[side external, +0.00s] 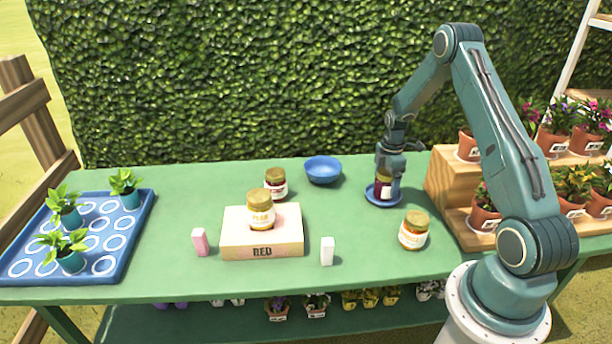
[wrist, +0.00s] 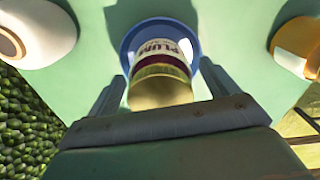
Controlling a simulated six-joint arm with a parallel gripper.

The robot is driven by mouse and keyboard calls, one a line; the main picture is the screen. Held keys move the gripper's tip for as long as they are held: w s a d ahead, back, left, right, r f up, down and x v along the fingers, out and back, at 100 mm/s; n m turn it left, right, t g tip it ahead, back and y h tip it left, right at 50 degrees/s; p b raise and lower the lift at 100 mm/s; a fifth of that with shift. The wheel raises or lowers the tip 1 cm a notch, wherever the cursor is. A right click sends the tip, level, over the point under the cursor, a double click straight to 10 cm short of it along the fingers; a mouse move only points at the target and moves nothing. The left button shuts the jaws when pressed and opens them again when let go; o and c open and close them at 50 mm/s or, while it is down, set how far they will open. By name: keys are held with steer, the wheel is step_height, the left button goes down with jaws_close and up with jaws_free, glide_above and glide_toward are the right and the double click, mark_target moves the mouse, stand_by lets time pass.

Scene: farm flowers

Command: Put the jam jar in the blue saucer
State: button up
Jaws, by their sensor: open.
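A dark jam jar with a gold lid (side external: 384,186) stands upright in the blue saucer (side external: 372,197) at the right of the table. In the wrist view the jar (wrist: 163,48) reads PLUM, and the saucer's blue rim (wrist: 128,45) shows around it. My gripper (side external: 387,165) is over the saucer at the jar's top. In the wrist view my gripper (wrist: 163,78) is open, with one finger on each side of the jar's lid. I cannot tell whether either finger touches it.
A box marked RED (side external: 262,240) carries a pale yellow jar (side external: 260,210). A dark red jar (side external: 275,184) and blue bowl (side external: 322,170) stand behind. An orange jar (side external: 413,231) is front right of the saucer. Pink (side external: 200,242) and white (side external: 327,251) blocks flank the box. Potted flowers stand right.

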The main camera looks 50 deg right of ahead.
step_height(320, 180, up, 12)
stand_by(0.6)
steer(key=shift+a, duration=0.1)
stand_by(0.4)
steer(key=shift+a+r, duration=0.2)
steer(key=shift+r, duration=0.1)
steer(key=s+a+r+m+t+h, duration=0.1)
steer(key=s+a+r+m, duration=0.1)
steer(key=a+r, duration=0.7)
steer(key=s+a+r+m+t, duration=0.1)
steer(key=a+r+m, duration=0.2)
steer(key=a+r, duration=0.6)
steer(key=s+a+r+m+t+y, duration=0.1)
steer(key=s+a+m, duration=0.4)
steer(key=s+a, duration=0.9)
steer(key=s+r+t, duration=0.1)
steer(key=s+t, duration=0.1)
steer(key=s, duration=0.1)
steer(key=shift+a+r+m+t, duration=0.15)
steer(key=shift+a+m+t, duration=0.15)
steer(key=shift+m, duration=0.1)
